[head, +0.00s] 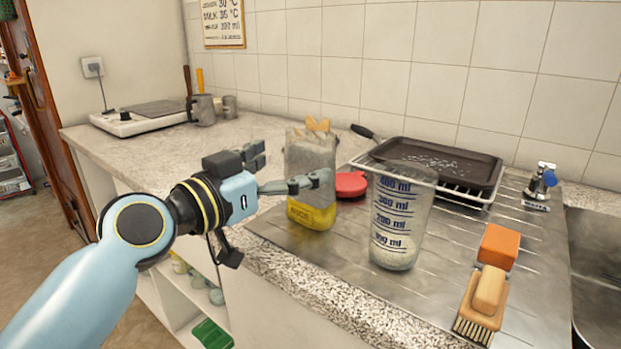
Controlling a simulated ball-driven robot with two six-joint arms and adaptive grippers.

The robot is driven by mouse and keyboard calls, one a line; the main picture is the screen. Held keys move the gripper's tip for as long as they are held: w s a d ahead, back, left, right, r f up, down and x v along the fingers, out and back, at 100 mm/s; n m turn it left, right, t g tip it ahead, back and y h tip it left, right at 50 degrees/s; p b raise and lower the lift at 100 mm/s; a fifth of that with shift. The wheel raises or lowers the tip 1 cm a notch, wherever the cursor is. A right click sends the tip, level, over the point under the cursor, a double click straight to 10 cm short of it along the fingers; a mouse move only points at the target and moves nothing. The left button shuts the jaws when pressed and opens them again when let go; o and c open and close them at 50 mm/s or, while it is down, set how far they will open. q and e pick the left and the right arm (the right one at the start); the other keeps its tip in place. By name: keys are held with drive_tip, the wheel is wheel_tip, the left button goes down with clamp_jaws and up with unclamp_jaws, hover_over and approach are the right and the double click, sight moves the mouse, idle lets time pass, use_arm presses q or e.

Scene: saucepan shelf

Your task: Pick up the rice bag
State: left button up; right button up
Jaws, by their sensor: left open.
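The rice bag (311,214) stands upright on the steel drainboard, clear above with a yellow label at its bottom and a folded, orange-tied top. My left gripper (291,167) comes in from the left at the bag's height and is open. One finger reaches across the front of the bag and hides part of its middle. The other finger is by the bag's left side. I cannot tell whether either finger touches the bag. My right gripper is not in view.
A measuring cup (400,215) with white contents stands right of the bag. A red object (350,185) lies behind. A black pan (430,160) rests on a rack. An orange sponge (498,246) and a brush (484,300) lie at right, near the sink (597,265).

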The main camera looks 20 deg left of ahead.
sight(301, 160)
use_arm(q)
drive_tip(key=x, duration=0.5)
drive_tip(key=shift+w+d+p, duration=0.1)
drive_tip(key=shift+d+p, duration=0.05)
drive_tip(key=shift+p, duration=0.15)
drive_tip(key=shift+c, duration=0.4)
drive_tip(key=c, duration=1.2)
drive_tip(key=shift+c, duration=0.2)
